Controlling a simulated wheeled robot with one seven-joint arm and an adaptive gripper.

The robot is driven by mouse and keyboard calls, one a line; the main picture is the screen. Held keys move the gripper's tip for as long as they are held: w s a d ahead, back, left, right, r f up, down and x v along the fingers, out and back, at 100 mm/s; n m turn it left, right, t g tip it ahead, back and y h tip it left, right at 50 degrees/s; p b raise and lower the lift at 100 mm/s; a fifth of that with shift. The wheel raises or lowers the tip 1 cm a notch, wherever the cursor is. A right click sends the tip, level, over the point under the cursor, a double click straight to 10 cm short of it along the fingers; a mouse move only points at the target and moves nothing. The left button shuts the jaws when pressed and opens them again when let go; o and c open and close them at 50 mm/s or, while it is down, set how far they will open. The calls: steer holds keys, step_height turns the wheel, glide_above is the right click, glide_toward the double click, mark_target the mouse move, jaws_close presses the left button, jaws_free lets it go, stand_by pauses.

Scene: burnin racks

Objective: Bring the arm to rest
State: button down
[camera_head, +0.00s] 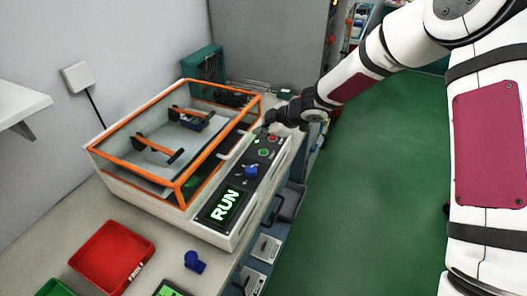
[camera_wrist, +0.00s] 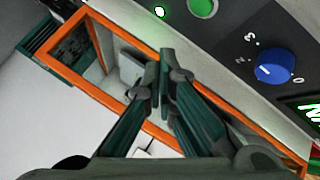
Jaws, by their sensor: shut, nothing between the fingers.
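My gripper (camera_head: 270,121) is at the far end of the machine's control panel in the head view, with the arm reaching in from the upper right. In the wrist view my gripper (camera_wrist: 163,60) has its fingertips together with nothing between them. The machine (camera_head: 135,194) is a white box with an orange-framed clear lid (camera_head: 178,186), which is down. Its panel shows a green RUN display (camera_head: 224,206), a blue knob (camera_head: 251,171) and a green button (camera_head: 264,152). The blue knob also shows in the wrist view (camera_wrist: 275,67). Whether the fingertips touch the panel cannot be told.
A red bin (camera_head: 112,257) and a blue object (camera_head: 194,262) are on the bench in front of the machine. A dark green crate (camera_head: 203,64) stands behind it. A white shelf (camera_head: 20,104) juts from the left wall. The green floor (camera_head: 370,190) to the right is open.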

steer(key=s+d+r+m+t+h, duration=0.1)
steer(key=s+d+r+m+h, duration=0.45)
steer(key=d+r, duration=0.55)
steer(key=s+d+r+m+t+h, duration=0.1)
steer(key=s+d+r+m+h, duration=0.4)
steer(key=d+r, duration=0.55)
steer(key=s+d+r+m+g, duration=0.1)
steer(key=s+d+r+m, duration=0.15)
steer(key=s, duration=0.55)
steer(key=s+d+r+m, duration=0.1)
steer(key=s+d+m, duration=0.2)
steer(key=s, duration=0.4)
steer(key=s+a+f+m+y, duration=0.1)
steer(key=s, duration=0.6)
steer(key=s+a+m+g+y, duration=0.1)
steer(key=s+m+y, duration=0.1)
steer(key=s, duration=0.4)
steer(key=shift+s+f, duration=0.35)
